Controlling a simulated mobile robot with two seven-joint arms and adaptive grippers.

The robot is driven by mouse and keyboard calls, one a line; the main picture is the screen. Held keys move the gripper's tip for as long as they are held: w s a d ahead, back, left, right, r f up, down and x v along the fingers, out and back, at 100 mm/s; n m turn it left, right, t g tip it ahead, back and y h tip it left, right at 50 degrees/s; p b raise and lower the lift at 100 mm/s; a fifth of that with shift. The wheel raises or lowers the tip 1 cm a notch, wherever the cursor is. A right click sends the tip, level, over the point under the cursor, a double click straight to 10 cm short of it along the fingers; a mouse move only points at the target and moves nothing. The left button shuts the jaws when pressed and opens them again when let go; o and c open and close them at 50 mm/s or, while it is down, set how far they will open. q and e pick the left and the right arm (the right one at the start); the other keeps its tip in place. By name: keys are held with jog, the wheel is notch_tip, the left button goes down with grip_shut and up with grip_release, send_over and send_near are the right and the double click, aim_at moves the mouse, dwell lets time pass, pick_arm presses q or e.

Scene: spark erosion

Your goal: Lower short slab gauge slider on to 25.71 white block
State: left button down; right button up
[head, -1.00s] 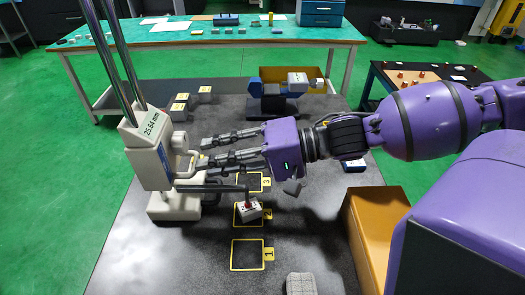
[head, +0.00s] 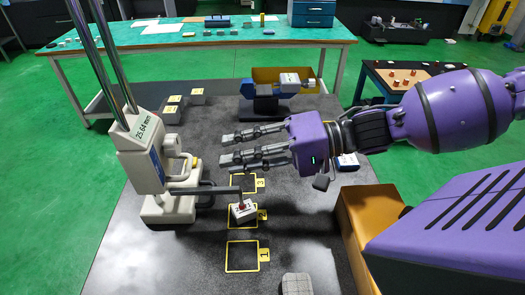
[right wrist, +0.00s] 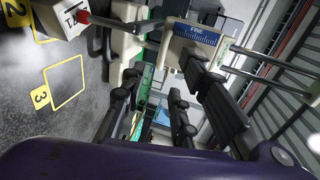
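The gauge slider (head: 140,158), a pale housing on two chrome columns, stands at the left of the dark slab and displays 25.64 mm. Its thin dark arm reaches right, ending in a red tip over a small white block (head: 243,212) in the yellow square marked 2. The tip appears at the block's top; I cannot tell whether they touch. The block also shows in the right wrist view (right wrist: 65,20), its lettering only partly legible. My right gripper (head: 222,150) is open and empty, right of the slider and apart from it. My left gripper is out of view.
Empty yellow squares marked 1 (head: 242,257) and 3 (head: 237,179) flank the block. Pale blocks (head: 197,97) and a blue-and-grey instrument (head: 265,98) stand behind. An orange box (head: 350,240) is at right. A grey block (head: 297,285) lies at the front.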

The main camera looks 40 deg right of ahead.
jog(key=shift+v, duration=2.1)
